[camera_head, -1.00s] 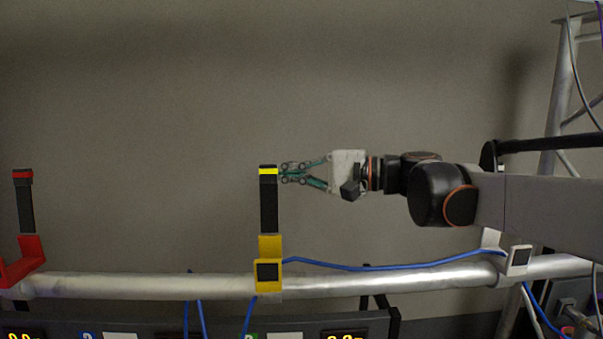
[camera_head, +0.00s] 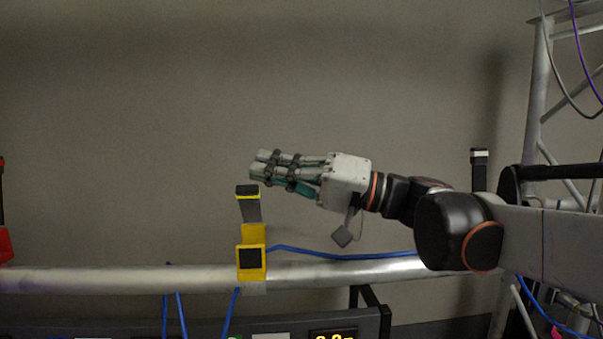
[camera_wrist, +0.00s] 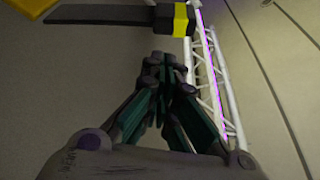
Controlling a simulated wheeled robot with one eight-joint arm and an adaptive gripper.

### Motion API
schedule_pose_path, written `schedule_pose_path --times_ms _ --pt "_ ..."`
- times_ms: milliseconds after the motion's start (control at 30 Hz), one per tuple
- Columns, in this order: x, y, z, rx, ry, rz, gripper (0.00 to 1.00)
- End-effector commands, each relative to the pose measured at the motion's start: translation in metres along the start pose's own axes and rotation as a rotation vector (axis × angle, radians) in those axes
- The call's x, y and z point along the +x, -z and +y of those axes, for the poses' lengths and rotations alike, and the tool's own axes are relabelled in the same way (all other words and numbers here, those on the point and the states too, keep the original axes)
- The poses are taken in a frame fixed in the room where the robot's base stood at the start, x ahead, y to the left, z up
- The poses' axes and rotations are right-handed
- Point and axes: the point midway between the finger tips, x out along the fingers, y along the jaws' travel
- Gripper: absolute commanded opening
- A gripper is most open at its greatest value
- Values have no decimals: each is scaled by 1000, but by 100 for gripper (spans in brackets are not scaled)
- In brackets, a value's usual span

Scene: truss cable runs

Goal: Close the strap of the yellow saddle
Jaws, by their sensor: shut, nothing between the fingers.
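The yellow saddle (camera_head: 252,261) sits on the horizontal truss tube. Its dark strap (camera_head: 252,212) stands up from it, open, and looks foreshortened, its tip with the yellow band (camera_head: 248,197) leaning toward the camera. My gripper (camera_head: 256,166) is shut and empty, its fingertips just above and slightly right of the strap tip in the head view; I cannot tell the depth between them. In the wrist view the strap (camera_wrist: 110,14) crosses the top left, its yellow band (camera_wrist: 180,20) beyond my shut fingers (camera_wrist: 165,62). A corner of the saddle (camera_wrist: 30,5) shows there too.
A blue cable (camera_head: 340,255) runs along the tube (camera_head: 120,280) to the yellow saddle and hangs below it. A red saddle (camera_head: 5,246) is at the left edge. A strap with a white band (camera_head: 479,155) stands at right behind my arm.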

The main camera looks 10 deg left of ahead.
Motion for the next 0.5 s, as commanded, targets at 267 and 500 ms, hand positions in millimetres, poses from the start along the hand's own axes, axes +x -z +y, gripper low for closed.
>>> schedule_pose_path --times_ms 267,500 --pt "-11 -31 -1 -247 87 0 0" --pt "-20 -55 2 -462 163 0 0"
